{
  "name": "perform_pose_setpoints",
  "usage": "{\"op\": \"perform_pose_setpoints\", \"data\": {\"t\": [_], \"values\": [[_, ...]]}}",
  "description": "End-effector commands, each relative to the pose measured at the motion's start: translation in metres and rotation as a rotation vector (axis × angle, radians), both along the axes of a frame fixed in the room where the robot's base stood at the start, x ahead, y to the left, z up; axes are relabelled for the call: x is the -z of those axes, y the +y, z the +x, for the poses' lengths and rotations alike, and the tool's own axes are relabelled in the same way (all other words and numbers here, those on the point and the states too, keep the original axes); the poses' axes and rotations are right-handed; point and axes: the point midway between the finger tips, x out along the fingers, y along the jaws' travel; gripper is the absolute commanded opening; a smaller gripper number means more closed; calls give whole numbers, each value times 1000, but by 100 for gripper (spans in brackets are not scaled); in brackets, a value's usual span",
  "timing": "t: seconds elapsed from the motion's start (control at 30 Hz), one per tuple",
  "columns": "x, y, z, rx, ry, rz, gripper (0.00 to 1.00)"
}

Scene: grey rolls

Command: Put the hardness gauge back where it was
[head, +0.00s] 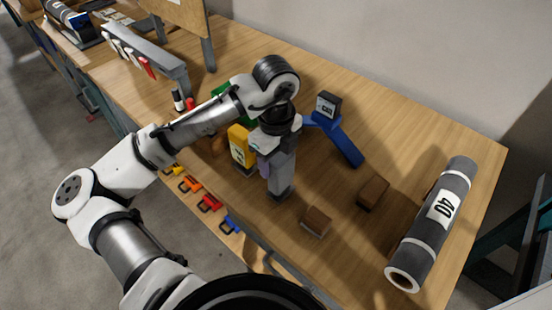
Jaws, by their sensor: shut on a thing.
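My gripper (280,190) points down over the middle of the wooden bench. It is shut on a grey thing, mostly hidden by the fingers; I cannot tell for certain that it is the hardness gauge, or whether it touches the bench. A blue stand (345,145) with a small dark display unit (328,105) is behind and right of my gripper. A yellow device with a pale label (239,146) stands just left of my gripper, partly covered by it.
A grey roll marked 40 (440,215) lies at the bench's right end. Two brown blocks (373,192) (316,222) lie between it and my gripper. A grey rack (150,60) stands at the back left. Coloured clips (208,203) line the front edge. Bench space right of the blue stand is clear.

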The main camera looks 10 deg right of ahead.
Motion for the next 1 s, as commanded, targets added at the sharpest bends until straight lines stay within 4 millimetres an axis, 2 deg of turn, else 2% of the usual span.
{"op": "perform_pose_setpoints", "data": {"t": [0.1, 0.47, 0.5, 0.63, 1.0], "values": [[9, 0, 0, 1, -1, -1, 33], [14, 0, 0, 2, 0, -1, 33], [13, 0, 0, 2, 0, 0, 62], [12, 0, 0, 2, 0, 0, 78], [7, 0, 0, 1, -1, 0, 78]]}}
